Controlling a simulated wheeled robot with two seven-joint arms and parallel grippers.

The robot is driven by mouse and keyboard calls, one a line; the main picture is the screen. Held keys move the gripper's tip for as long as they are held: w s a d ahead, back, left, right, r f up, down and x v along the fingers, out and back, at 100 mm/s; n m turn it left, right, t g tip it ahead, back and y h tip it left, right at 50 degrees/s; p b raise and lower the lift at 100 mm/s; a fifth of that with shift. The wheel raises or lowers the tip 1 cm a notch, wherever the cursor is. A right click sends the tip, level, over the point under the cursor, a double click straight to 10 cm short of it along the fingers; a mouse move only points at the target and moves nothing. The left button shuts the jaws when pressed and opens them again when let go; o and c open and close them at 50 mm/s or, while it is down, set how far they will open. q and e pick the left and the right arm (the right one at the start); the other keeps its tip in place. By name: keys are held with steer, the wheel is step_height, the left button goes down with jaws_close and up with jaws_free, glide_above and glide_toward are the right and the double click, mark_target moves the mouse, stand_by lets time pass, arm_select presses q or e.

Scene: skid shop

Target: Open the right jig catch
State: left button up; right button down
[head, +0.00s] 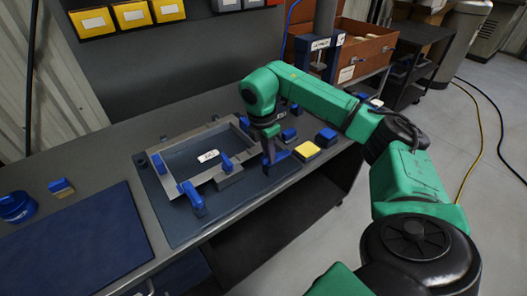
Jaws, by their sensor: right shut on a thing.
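The jig (165,203) is a grey rectangular frame on a dark blue-grey base on the bench, with a white label inside it. Several blue catches stand around it, one at its left (158,163) and one at its front (191,197). The right jig catch (279,157) is the blue piece at the frame's right side. My right gripper (269,157) points down there and is shut on this catch, whose upper part is partly hidden by the fingers. My left gripper is out of view.
Yellow bins (130,14) hang at the back.

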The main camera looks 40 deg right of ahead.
steer(key=c, duration=0.8)
jaws_free()
steer(key=shift+o, duration=0.2)
steer(key=shift+r, duration=0.1)
step_height(320, 180, up, 8)
steer(key=p, duration=0.7)
